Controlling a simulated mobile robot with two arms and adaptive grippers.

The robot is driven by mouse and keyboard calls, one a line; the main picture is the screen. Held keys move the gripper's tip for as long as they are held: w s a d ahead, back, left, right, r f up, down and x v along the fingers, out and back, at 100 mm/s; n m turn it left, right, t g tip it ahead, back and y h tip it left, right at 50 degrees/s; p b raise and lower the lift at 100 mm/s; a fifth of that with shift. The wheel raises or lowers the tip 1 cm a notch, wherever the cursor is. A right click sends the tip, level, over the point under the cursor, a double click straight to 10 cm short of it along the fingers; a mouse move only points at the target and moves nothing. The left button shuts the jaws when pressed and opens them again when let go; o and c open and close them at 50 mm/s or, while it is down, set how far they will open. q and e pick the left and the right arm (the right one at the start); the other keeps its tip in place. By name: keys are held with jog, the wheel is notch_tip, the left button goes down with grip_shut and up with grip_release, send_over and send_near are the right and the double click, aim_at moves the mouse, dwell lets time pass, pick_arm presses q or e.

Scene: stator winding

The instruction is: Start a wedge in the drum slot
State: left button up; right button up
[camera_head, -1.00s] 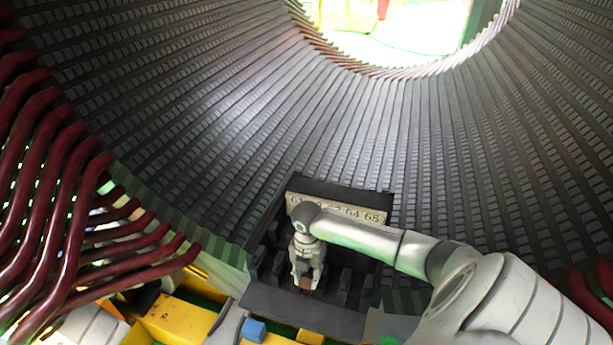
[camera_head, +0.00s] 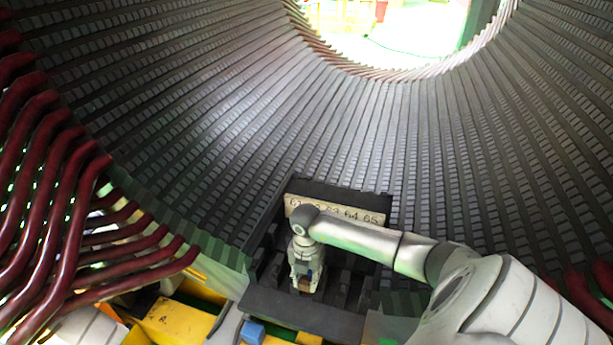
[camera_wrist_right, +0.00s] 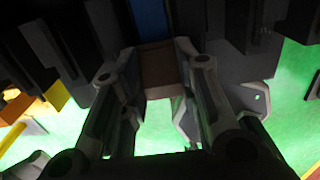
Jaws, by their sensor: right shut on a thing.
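My right gripper (camera_head: 307,284) is in the dark box at the near end of the drum (camera_head: 330,130), pointing down. It is shut on a small brown wedge (camera_head: 303,291). In the right wrist view, the wedge (camera_wrist_right: 159,72) sits between the two fingers, in line with a blue strip (camera_wrist_right: 151,20) beyond it. Dark slot walls stand on both sides of that strip. I cannot tell whether the wedge touches the strip or has entered a slot. My left gripper does not show.
A pale plate with slot numbers (camera_head: 362,214) stands at the back of the dark box (camera_head: 300,312). Dark red bent bars (camera_head: 135,270) fan out at the left. Yellow blocks (camera_head: 180,318) and a blue block (camera_head: 252,331) lie in front.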

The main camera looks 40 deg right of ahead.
aim_at(306, 279)
jog(key=shift+w+d, duration=0.1)
jog(key=shift+d, duration=0.05)
jog(key=o, duration=1.1)
jog(key=shift+d, duration=0.1)
notch_tip(306, 279, up, 12)
jog(key=shift+a, duration=0.2)
